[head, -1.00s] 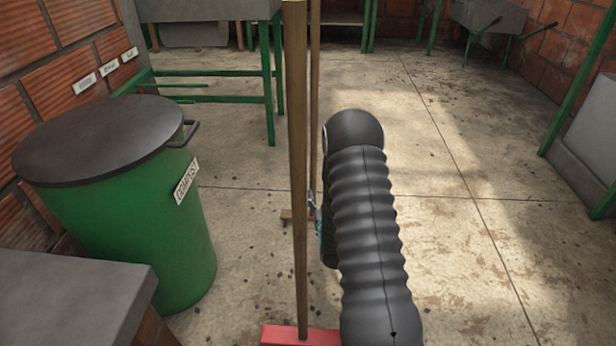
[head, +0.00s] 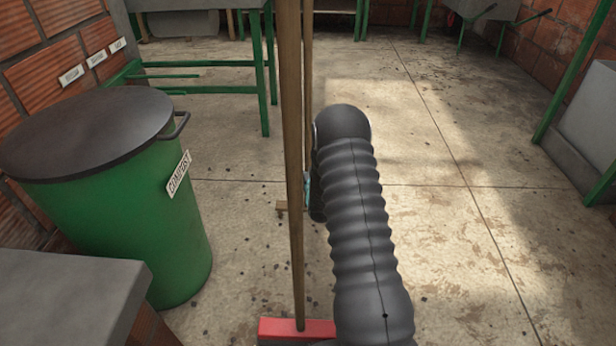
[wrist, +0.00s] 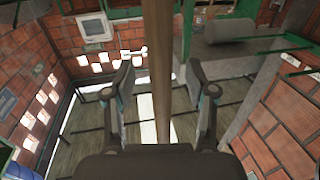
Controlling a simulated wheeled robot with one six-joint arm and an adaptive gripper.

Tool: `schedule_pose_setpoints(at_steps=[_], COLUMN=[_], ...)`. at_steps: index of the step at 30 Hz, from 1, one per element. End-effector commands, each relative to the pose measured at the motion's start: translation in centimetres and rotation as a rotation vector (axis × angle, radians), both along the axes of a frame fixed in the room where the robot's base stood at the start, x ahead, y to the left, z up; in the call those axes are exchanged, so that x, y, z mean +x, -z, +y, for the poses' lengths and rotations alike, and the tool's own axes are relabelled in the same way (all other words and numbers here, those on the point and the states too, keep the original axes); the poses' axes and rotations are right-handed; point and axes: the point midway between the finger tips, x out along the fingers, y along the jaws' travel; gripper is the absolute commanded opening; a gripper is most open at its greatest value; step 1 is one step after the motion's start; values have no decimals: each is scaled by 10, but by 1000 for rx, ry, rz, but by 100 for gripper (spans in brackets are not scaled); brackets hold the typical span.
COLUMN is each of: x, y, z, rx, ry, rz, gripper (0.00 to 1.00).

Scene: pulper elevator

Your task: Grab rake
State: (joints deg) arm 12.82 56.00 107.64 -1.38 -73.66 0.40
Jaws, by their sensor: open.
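Two upright wooden poles stand close together in the head view. The front pole (head: 291,150) ends in a red head (head: 296,328) on the floor. My gripper (wrist: 160,98) is open in the wrist view, with one wooden pole (wrist: 160,60) running between its fingers and a gap on each side. In the head view my gripper is mostly hidden behind my arm and the front pole; a small teal part shows beside the rear pole.
A green compost bin (head: 125,215) with a dark lid stands at left, behind a grey ledge (head: 65,300). A green metal frame (head: 200,80) stands at the back left. A grey basin (head: 585,125) is at far right. The concrete floor right of my arm is clear.

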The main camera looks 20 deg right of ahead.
Motion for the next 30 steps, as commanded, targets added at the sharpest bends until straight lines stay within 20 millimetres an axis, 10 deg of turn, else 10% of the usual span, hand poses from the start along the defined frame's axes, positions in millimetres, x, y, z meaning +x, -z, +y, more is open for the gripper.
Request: schedule_pose_setpoints(at_steps=[14,21,30], x=[25,25,26], y=[0,0,-3], z=[-5,-5,-5], rx=[0,0,-1], ry=[-1,-1,-1], rz=[1,0,-4], gripper=[56,0,0])
